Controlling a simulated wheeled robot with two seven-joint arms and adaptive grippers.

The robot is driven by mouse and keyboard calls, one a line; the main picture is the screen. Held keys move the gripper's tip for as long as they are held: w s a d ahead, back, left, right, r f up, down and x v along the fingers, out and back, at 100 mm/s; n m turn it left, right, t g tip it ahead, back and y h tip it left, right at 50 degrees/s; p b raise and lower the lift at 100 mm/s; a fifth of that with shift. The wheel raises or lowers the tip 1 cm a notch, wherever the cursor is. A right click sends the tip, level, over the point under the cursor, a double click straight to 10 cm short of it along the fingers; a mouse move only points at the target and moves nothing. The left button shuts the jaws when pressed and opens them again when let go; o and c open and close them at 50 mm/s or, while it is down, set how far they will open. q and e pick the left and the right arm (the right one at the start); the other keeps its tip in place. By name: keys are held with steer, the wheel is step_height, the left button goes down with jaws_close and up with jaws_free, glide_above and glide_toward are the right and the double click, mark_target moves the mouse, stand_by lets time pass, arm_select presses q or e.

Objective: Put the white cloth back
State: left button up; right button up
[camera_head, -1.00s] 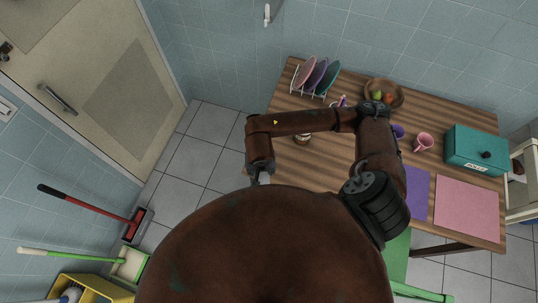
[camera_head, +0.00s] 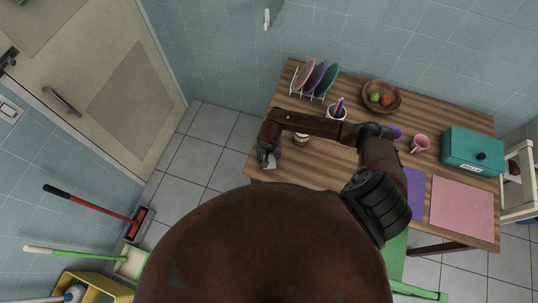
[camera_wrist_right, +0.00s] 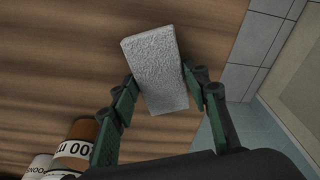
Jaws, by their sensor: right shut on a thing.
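The white cloth (camera_wrist_right: 155,68) is a folded, pale grey-white block with a rough texture. In the wrist view it stands out between the two green fingers of my right gripper (camera_wrist_right: 158,92), which is shut on it. Wooden tabletop shows behind it. In the head view my right gripper (camera_head: 268,158) is over the left front corner of the wooden table (camera_head: 310,172), with a small pale part of the cloth (camera_head: 271,163) showing. I cannot tell whether the cloth touches the table. My left gripper is not in view.
A brown and white labelled jar (camera_wrist_right: 77,143) stands near the gripper, also seen in the head view (camera_head: 302,139). A plate rack (camera_head: 312,80), fruit bowl (camera_head: 381,97), pink mug (camera_head: 420,143), teal box (camera_head: 472,151) and placemats (camera_head: 462,206) occupy the table. Its left front is clear.

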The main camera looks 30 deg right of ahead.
steer(key=shift+f, duration=0.35)
steer(key=shift+w, duration=0.1)
steer(key=shift+f, duration=0.1)
steer(key=o, duration=1)
